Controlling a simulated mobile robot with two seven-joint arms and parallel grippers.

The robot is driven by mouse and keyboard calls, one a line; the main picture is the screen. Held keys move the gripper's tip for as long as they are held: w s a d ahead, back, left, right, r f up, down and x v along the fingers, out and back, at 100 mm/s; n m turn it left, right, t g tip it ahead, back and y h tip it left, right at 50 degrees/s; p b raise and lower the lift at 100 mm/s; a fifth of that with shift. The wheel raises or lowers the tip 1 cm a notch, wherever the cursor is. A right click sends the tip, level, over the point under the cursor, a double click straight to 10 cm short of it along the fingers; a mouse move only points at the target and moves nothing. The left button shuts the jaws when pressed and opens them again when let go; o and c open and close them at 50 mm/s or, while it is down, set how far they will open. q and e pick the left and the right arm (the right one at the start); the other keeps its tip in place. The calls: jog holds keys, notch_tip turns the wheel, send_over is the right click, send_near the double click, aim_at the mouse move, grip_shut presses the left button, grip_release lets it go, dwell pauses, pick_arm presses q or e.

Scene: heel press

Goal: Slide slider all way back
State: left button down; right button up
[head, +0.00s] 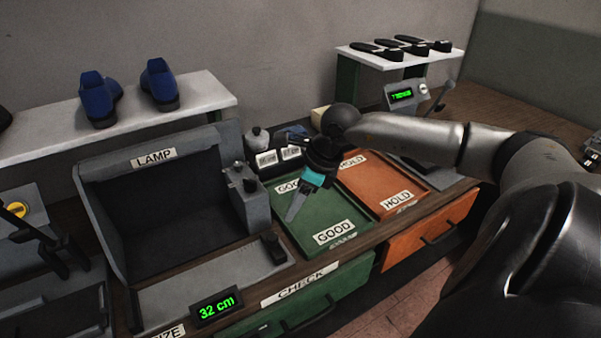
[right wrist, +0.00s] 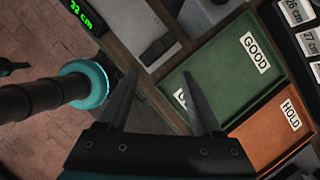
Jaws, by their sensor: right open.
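The slider is a dark block (head: 273,248) at the right end of the grey measuring plate (head: 205,280). It also shows in the right wrist view (right wrist: 158,50), ahead of the fingertips. The display (head: 216,305) in front of the plate reads 32 cm. My right gripper (head: 291,213) is open and empty, pointing down above the green GOOD tray, to the right of and apart from the slider. Its two fingers are spread in the right wrist view (right wrist: 160,74). My left gripper does not show in the head view.
The grey LAMP box (head: 154,159) stands behind the plate, with a grey block (head: 247,195) at its right. The green tray (head: 342,246) and orange HOLD tray (head: 425,206) lie to the right. Blue shoes (head: 160,85) stand on a white shelf behind.

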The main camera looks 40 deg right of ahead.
jog(key=shift+v, duration=1.45)
